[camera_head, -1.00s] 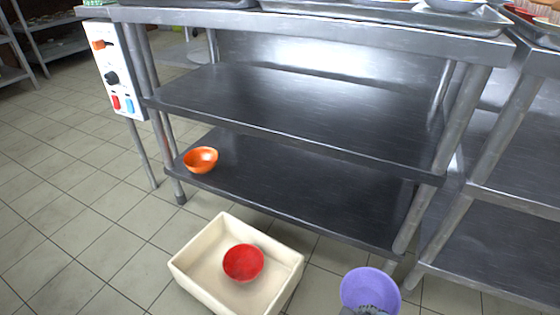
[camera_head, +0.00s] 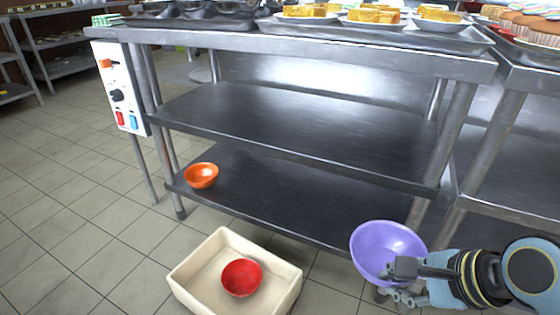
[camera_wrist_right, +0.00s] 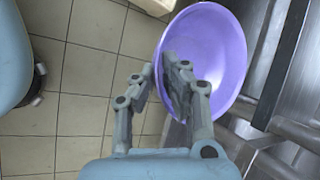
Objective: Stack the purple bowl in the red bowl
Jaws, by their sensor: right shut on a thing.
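The purple bowl (camera_head: 378,243) is at the lower right of the head view, tilted. My right gripper (camera_head: 394,276) is shut on its near rim and holds it up, to the right of the cream bin. In the right wrist view, the purple bowl (camera_wrist_right: 222,60) lies beyond the gripper (camera_wrist_right: 168,78), with one finger inside the bowl and one outside its wall. The red bowl (camera_head: 241,278) sits upright and empty inside the cream bin (camera_head: 190,274). My left gripper is out of view.
An orange bowl (camera_head: 201,175) stands on the lower shelf (camera_head: 290,195) of the metal table, near its left end. Trays of food (camera_head: 370,25) lie on the tabletop. Tiled floor (camera_head: 90,235) is free left of the bin.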

